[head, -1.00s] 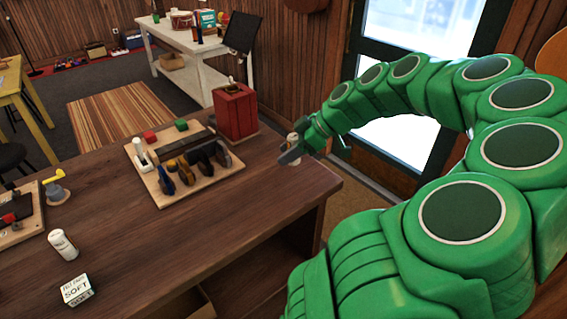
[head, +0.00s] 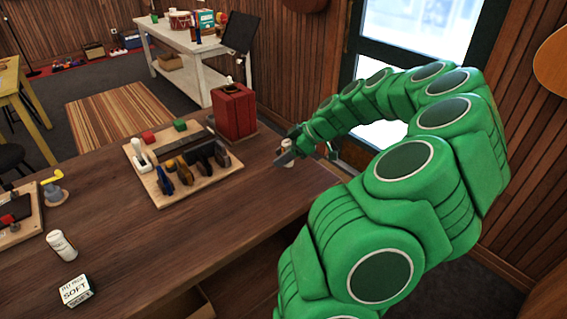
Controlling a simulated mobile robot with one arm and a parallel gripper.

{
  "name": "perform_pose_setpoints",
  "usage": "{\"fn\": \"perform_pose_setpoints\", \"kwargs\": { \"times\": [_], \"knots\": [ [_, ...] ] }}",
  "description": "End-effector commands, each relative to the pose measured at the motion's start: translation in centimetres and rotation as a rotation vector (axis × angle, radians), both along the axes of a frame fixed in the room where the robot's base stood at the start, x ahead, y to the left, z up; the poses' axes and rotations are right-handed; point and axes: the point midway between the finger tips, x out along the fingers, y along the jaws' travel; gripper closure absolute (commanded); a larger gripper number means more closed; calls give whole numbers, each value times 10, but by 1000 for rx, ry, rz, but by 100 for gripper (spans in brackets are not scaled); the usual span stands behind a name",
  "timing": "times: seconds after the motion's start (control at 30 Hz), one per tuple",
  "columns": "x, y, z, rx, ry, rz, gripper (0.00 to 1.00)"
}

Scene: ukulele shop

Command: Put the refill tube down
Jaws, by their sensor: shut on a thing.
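My gripper (head: 285,158) is at the far right end of the brown workbench (head: 225,222), to the right of the red box. It is shut on a small whitish tube (head: 288,145), which I take to be the refill tube. The tube looks upright, and its lower part is partly hidden by the gripper fingers. It is low over the bench top; I cannot tell whether its base touches the wood.
A wooden board with dark tools (head: 185,172) lies left of my gripper, with the red box (head: 234,110) behind it. A glazed door stands behind my arm.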

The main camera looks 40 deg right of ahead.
Motion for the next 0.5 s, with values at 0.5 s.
{"fn": "perform_pose_setpoints", "kwargs": {
  "times": [0.5],
  "knots": [
    [2,-1,-33,0,0,0,88]
  ]
}}
